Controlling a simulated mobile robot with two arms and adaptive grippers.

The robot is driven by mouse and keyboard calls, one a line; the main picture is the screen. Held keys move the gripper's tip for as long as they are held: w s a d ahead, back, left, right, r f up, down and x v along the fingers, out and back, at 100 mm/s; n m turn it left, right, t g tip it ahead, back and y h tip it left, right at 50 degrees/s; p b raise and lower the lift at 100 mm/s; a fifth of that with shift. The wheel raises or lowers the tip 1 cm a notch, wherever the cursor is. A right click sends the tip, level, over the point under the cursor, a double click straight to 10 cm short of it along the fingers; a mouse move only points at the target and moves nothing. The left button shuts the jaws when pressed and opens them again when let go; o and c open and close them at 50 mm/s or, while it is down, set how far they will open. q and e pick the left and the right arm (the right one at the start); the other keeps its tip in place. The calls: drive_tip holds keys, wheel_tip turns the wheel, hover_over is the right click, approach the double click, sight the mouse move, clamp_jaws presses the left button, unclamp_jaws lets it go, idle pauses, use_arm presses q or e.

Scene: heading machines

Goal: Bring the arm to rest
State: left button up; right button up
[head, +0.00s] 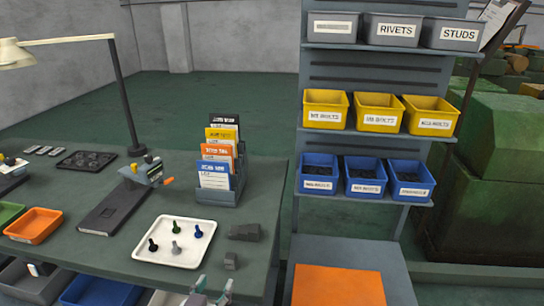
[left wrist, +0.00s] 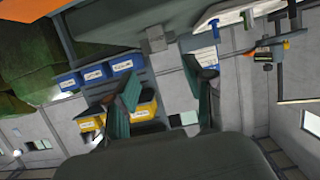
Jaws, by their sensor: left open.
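My left gripper (head: 212,292) shows at the bottom edge of the head view, just in front of the white tray (head: 136,252). In the left wrist view the left gripper (left wrist: 164,92) has its two greenish fingers well apart, with nothing between them. It is open and empty. Most of the left arm is out of the head view. My right gripper is not seen.
The white tray holds several bolts on the green workbench (head: 270,170). A card rack (head: 221,190), a gauge stand (head: 112,208), an orange tray (head: 35,225) and a lamp (head: 125,95) stand there. Shelves with yellow bins (head: 376,115) and blue bins (head: 365,180) rise at right.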

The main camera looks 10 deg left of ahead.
use_arm(q)
drive_tip(key=s+a+f+m+g, duration=0.1)
drive_tip(key=s+f+g, duration=0.4)
drive_tip(key=s, duration=0.5)
drive_tip(key=s+a+f+m+g, duration=0.1)
drive_tip(key=s+a+f+g, duration=0.1)
drive_tip(key=s+f+g, duration=0.6)
drive_tip(key=s+f+t, duration=0.1)
drive_tip(key=s+f, duration=0.1)
drive_tip(key=f, duration=1)
drive_tip(key=s+f, duration=0.3)
drive_tip(key=f, duration=0.9)
drive_tip(key=s+a+f+g, duration=0.1)
drive_tip(key=s+a+f, duration=0.2)
drive_tip(key=s+f, duration=1.3)
drive_tip(key=shift+f, duration=0.1)
